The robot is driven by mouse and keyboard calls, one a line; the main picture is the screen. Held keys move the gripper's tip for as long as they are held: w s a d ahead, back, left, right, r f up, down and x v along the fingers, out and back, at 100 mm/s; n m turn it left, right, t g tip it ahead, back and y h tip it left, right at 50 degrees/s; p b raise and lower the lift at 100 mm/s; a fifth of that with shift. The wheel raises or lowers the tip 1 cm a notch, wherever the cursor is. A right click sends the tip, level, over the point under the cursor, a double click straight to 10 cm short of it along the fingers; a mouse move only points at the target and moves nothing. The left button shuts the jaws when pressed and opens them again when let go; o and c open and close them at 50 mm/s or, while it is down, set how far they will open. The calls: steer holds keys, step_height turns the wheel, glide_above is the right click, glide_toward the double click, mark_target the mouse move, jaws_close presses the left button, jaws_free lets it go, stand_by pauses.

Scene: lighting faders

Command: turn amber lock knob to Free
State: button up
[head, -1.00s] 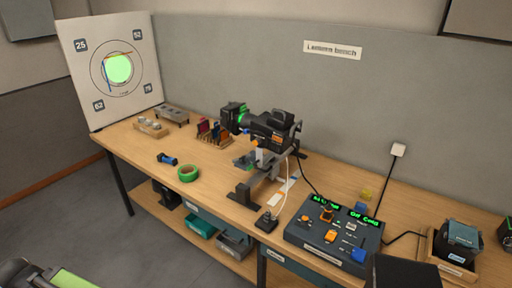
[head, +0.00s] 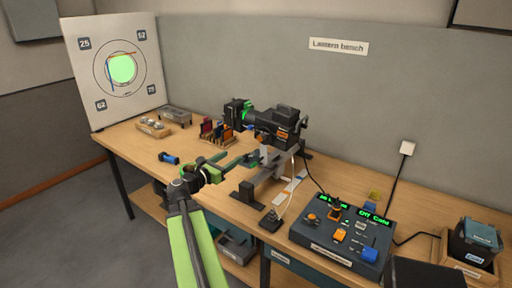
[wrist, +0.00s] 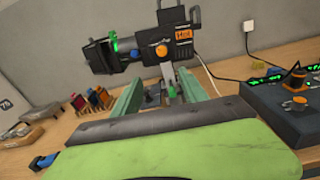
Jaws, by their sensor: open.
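The dark lantern (head: 285,122) stands on its mount on the bench. No lock or Free marking is readable, so I cannot tell for certain that this is the lock knob. My gripper (head: 232,158) is open and empty, left of the mount and apart from the lantern. In the wrist view, the green jaws of my gripper (wrist: 163,90) lie below the amber knob, on either side of the mount in the picture.
A control console (head: 330,240) with orange knobs, a blue knob and green displays sits at the right. A bin (head: 475,245) stands beyond it. Coloured slides (head: 216,131) and a blue cylinder (head: 168,158) lie at the left. A cable hangs beside the mount.

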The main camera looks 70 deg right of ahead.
mark_target(259, 138)
steer(key=shift+n, duration=0.3)
steer(key=x, duration=1.2)
steer(key=r+x, duration=0.1)
steer(key=x, duration=0.5)
steer(key=shift+s+r, duration=0.1)
steer(key=shift+s, duration=0.1)
steer(key=shift+c, duration=0.4)
